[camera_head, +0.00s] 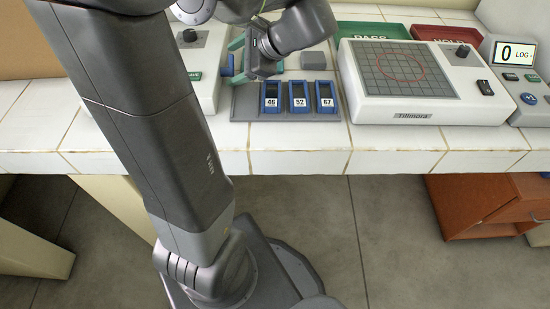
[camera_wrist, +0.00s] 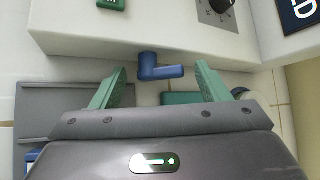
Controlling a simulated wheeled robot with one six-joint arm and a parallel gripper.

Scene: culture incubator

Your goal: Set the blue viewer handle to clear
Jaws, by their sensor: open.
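The blue viewer handle (camera_wrist: 162,72) is a small L-shaped lever on the side of a white device (camera_wrist: 90,30) in the wrist view. In the head view, a bit of the blue handle (camera_head: 228,66) shows at the right side of the white device (camera_head: 208,62). My gripper (camera_wrist: 160,66) has its two green fingers apart, one on each side of the handle, with gaps to both. My gripper (camera_head: 236,60) also shows in the head view, pointing left at the device. No marking for a clear position can be read.
A grey tray (camera_head: 245,104) with blue-framed holders marked 46, 52 and 67 lies right of the device. A white gridded unit (camera_head: 435,112) stands farther right, with green PASS (camera_head: 372,29) and red HOLD (camera_head: 445,33) trays behind. The tiled front edge is clear.

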